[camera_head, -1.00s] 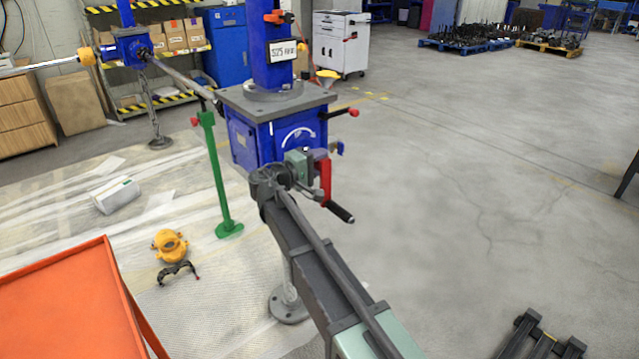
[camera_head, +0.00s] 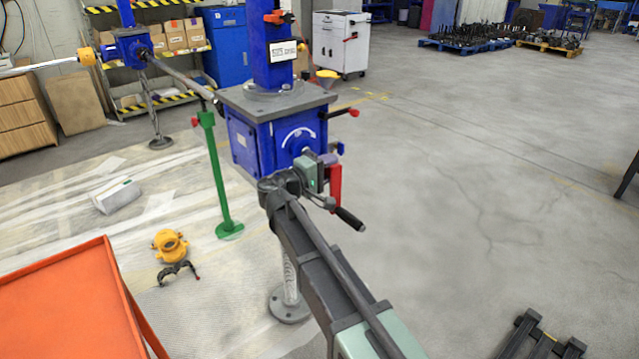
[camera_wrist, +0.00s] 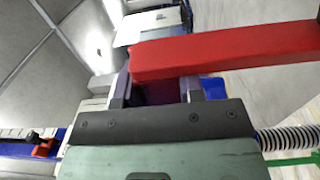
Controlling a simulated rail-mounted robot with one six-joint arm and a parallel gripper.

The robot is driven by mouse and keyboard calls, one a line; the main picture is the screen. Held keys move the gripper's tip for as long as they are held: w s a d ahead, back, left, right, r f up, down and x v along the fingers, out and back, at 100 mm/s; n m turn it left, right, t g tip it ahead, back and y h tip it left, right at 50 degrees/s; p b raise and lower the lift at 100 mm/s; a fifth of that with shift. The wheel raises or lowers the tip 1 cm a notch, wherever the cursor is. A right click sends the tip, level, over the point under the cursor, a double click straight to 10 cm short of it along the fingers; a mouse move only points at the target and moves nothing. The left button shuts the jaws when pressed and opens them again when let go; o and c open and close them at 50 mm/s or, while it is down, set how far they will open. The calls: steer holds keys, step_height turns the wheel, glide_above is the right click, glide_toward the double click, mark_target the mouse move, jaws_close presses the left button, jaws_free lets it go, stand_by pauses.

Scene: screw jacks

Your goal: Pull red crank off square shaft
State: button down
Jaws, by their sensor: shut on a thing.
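The red crank (camera_head: 335,186) hangs in front of the blue screw jack box (camera_head: 262,140), its arm pointing down to a black handle (camera_head: 349,218). My gripper (camera_head: 328,161) is shut on the crank near its upper end. In the wrist view the crank's red arm (camera_wrist: 230,52) crosses the upper part and runs out to the right. The purple-grey fingers of my gripper (camera_wrist: 155,90) are just below it. The square shaft cannot be made out, and my gripper covers the crank's hub, so I cannot tell whether they still touch.
A red-knobbed lever (camera_head: 340,113) sticks out from the box's right side. A green stand (camera_head: 217,180) is to the left. A yellow part (camera_head: 170,244) and a dark clamp (camera_head: 178,270) lie on the floor sheeting near an orange table (camera_head: 70,300).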

steer(key=s+d, duration=0.3)
steer(key=s, duration=0.1)
steer(key=shift+s+d, duration=0.3)
steer(key=shift+s, duration=0.1)
